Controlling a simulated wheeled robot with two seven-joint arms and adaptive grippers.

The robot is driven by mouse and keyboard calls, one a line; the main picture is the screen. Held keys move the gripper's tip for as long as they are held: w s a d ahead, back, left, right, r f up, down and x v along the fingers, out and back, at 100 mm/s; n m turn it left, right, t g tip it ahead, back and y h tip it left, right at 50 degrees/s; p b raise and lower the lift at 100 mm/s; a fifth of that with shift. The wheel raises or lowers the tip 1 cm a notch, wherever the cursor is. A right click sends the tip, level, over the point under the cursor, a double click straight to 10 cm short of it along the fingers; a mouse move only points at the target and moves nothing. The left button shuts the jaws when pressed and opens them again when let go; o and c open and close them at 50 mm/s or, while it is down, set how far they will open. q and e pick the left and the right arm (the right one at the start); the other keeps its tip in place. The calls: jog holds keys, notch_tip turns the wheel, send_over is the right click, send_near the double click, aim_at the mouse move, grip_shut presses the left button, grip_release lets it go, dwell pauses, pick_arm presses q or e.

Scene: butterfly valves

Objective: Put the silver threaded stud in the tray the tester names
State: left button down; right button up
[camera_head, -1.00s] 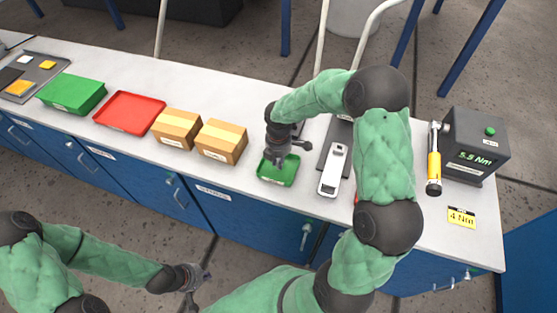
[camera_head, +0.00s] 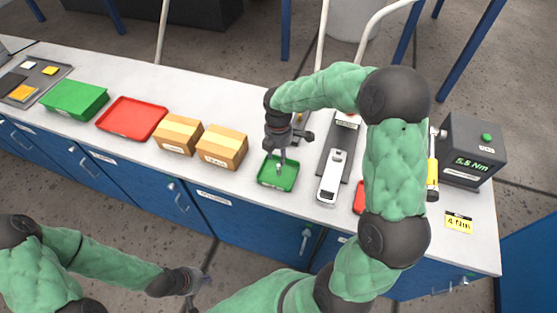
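A small green tray (camera_head: 264,178) lies near the table's front edge. My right gripper (camera_head: 281,163) points down over it. A tiny pale, silvery thing (camera_head: 279,168) shows at the fingertips; it may be the stud, and I cannot tell whether it is held or lies in the tray. A small red tray (camera_head: 360,198) is partly hidden behind my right arm. The dark tester (camera_head: 472,150) at the right reads 5.5 Nm beside a green light. My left gripper (camera_head: 200,281) is away from the table in front, its fingers too small to read.
A yellow 4 Nm card (camera_head: 459,222) lies before the tester. A yellow-handled tool (camera_head: 432,180) is partly hidden by my arm. A grey device (camera_head: 333,178) stands right of the green tray. Two cardboard boxes (camera_head: 222,148), a large red tray (camera_head: 131,118) and a green bin (camera_head: 75,99) stand left.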

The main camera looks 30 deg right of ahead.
aim_at(278, 165)
pick_arm(q)
jog(key=shift+r+p, duration=0.3)
jog(key=shift+r, duration=0.1)
pick_arm(e)
jog(key=shift+r, duration=2.35)
